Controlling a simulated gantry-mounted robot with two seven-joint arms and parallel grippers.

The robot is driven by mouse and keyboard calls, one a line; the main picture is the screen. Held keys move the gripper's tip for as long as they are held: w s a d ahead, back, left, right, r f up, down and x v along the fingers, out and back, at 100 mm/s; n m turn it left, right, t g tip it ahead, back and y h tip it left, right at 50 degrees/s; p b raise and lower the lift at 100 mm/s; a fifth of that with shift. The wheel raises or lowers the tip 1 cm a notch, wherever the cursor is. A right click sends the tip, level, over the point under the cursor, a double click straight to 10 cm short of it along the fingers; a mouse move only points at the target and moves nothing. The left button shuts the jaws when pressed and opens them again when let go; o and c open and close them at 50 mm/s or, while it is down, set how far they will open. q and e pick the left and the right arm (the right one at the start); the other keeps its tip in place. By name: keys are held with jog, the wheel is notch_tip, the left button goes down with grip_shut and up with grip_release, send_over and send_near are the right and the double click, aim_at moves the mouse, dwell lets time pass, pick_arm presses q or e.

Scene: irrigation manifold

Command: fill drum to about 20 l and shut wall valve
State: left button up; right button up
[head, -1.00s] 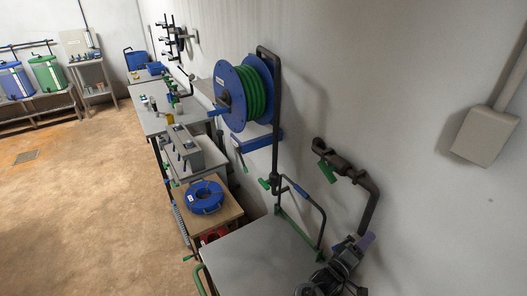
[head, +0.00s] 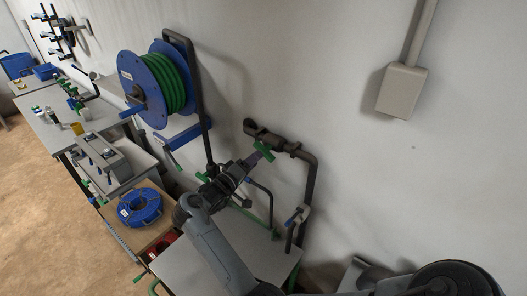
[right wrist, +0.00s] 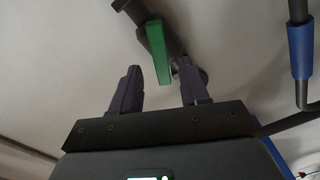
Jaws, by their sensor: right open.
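The wall valve has a green lever (head: 265,151) and sits on a dark pipe (head: 309,170) on the wall. My right gripper (head: 254,159) is at the lever, with its purple fingers open. In the right wrist view the green lever (right wrist: 157,52) hangs down toward the gap between the open fingers (right wrist: 160,88). Its lower end appears between the fingertips. I cannot tell whether a finger touches it. No fill drum is in view now, and no litre reading shows. My left gripper is out of view.
A blue reel with green hose (head: 160,85) hangs on the wall left of my right arm. A grey table (head: 185,262) stands below, with a blue coil (head: 140,207) beside it. A blue-sleeved bar (right wrist: 301,50) is right of the fingers. A grey box (head: 401,92) is higher right.

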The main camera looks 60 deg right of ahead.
aim_at(264, 152)
jog(key=shift+s+d, duration=0.15)
jog(key=shift+d, duration=1.45)
jog(key=shift+s+d, duration=0.1)
jog(key=shift+d, duration=1.45)
grip_shut()
